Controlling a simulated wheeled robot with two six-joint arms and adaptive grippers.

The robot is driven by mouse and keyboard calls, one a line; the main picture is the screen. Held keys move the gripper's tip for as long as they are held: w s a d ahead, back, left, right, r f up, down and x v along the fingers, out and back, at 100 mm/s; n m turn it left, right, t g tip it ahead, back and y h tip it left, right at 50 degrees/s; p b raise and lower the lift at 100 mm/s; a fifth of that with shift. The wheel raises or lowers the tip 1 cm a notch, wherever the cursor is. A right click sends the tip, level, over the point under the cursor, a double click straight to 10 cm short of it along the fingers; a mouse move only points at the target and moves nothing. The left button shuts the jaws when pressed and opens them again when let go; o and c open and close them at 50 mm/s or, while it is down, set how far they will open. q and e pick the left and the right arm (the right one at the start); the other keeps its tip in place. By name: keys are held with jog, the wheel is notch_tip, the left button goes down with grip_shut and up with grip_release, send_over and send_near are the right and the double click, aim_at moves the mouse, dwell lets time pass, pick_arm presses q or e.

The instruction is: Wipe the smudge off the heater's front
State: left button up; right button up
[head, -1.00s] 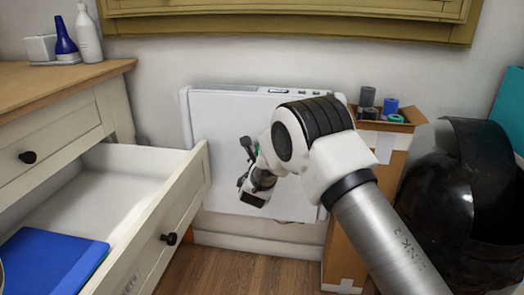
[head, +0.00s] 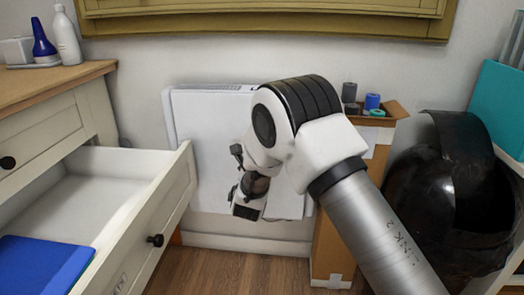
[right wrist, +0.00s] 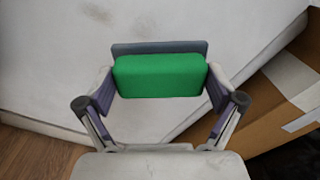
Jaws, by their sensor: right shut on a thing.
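The white heater (head: 205,130) stands against the wall, partly hidden behind my right arm. Its front also fills much of the right wrist view (right wrist: 50,60). A faint grey mark (right wrist: 97,12) shows on that front, above and left of the sponge in the right wrist view. My right gripper (right wrist: 160,78) is shut on a green sponge (right wrist: 158,76) with a grey backing. The sponge is in front of the heater; whether it touches the heater I cannot tell. In the head view the sponge is hidden behind my right wrist. My left gripper is not in view.
An open drawer (head: 140,225) with a blue folder (head: 42,265) juts out at left. A cardboard box (head: 330,235) holding several rolls stands right of the heater, with a black curved object (head: 450,200) beyond it. Wooden floor (head: 225,270) shows below.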

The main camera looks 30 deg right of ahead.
jog(key=shift+s+a+f, duration=0.1)
jog(key=shift+s+a, duration=0.25)
jog(key=shift+s, duration=0.15)
jog(key=v, duration=0.3)
dwell(0.4)
